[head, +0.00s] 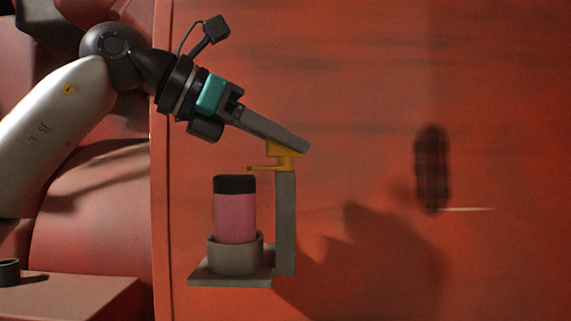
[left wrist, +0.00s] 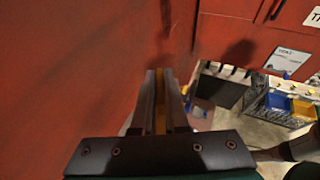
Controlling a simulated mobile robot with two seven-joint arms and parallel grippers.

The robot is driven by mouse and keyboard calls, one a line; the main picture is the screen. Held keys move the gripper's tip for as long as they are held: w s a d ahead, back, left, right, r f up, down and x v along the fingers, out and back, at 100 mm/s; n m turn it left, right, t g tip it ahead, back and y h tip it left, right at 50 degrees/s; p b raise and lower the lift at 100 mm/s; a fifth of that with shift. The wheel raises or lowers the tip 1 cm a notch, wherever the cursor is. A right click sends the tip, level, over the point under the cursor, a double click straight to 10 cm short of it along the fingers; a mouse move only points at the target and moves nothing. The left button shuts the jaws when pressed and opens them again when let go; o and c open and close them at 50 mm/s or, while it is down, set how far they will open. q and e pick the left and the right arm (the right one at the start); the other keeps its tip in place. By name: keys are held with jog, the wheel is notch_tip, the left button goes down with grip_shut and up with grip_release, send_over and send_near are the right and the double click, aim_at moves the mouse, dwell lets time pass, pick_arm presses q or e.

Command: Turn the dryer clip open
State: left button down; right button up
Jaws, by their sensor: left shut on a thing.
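The yellow dryer clip (head: 284,160) sits at the top of a grey upright post (head: 285,225) in the head view. Its thin arm points left, with its tip just above the right edge of the black cap of a pink dryer canister (head: 235,215). The canister stands upright in a grey cup (head: 235,256) on a grey bracket plate. My left gripper (head: 296,146) comes down from the upper left and is shut on the clip's upper part. In the left wrist view, a yellow strip of the clip (left wrist: 160,108) shows between the fingers. My right gripper is not in view.
A red panel (head: 360,80) stands behind the bracket, clear to the right apart from shadows and a dark oval patch (head: 432,165). A brown ledge (head: 80,295) with a small dark cylinder (head: 9,271) is at lower left. Yellow and blue bins (left wrist: 290,105) show in the left wrist view.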

pick_arm(q)
jog(key=n+t+y+b, duration=0.3)
jog(key=n+t+b, duration=0.1)
jog(key=shift+s+f+n, duration=0.1)
jog(key=shift+n, duration=0.2)
jog(key=n+t+y+b, duration=0.2)
jog(key=n+y, duration=0.1)
jog(key=y, duration=0.1)
jog(key=shift+n+t+b, duration=0.3)
jog(key=shift+b, duration=0.1)
jog(key=n+y, duration=0.2)
jog(key=shift+t+y+b, duration=0.3)
jog(key=shift+t+b, duration=0.05)
jog(key=shift+t, duration=0.05)
jog(key=shift+n+y, duration=1.3)
jog(key=shift+a, duration=0.1)
jog(key=c, duration=0.9)
grip_release()
jog(key=shift+c, duration=0.2)
jog(key=b+v, duration=0.1)
jog(key=v, duration=1.4)
jog(key=shift+d+b, duration=0.2)
jog(key=shift+b, duration=0.15)
